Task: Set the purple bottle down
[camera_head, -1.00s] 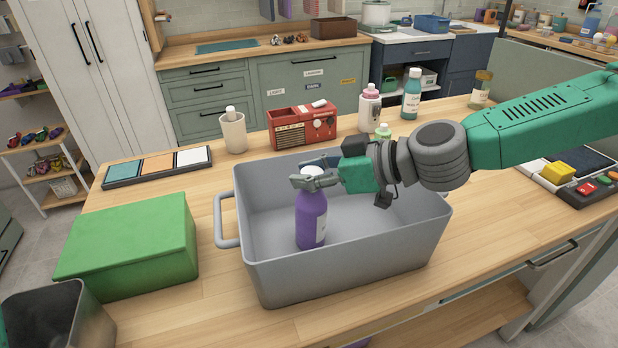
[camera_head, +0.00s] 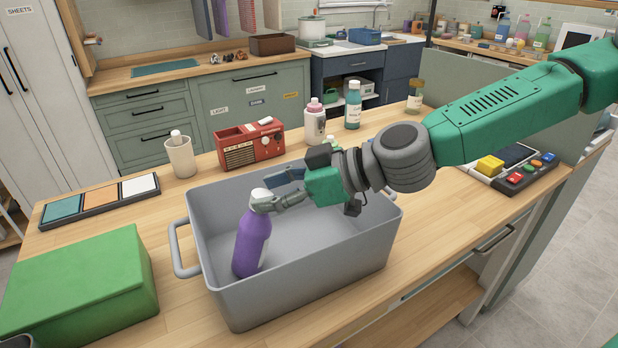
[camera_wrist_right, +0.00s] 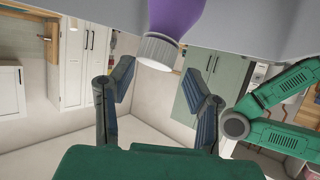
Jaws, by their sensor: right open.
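The purple bottle (camera_head: 252,243) with a white cap is inside the grey bin (camera_head: 300,283), near its left end. It leans with its cap toward the right, and I cannot tell exactly how its base rests. My right gripper (camera_head: 268,190) reaches in from the right at cap height. Its fingers are open and apart. In the right wrist view the bottle's white cap (camera_wrist_right: 157,51) shows between and just beyond the open fingertips (camera_wrist_right: 160,72), and the purple body (camera_wrist_right: 175,15) runs off the top edge. My left gripper is not in view.
A green box (camera_head: 80,285) stands left of the bin. A control panel (camera_head: 510,170) lies right. The bin's right part looks empty.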

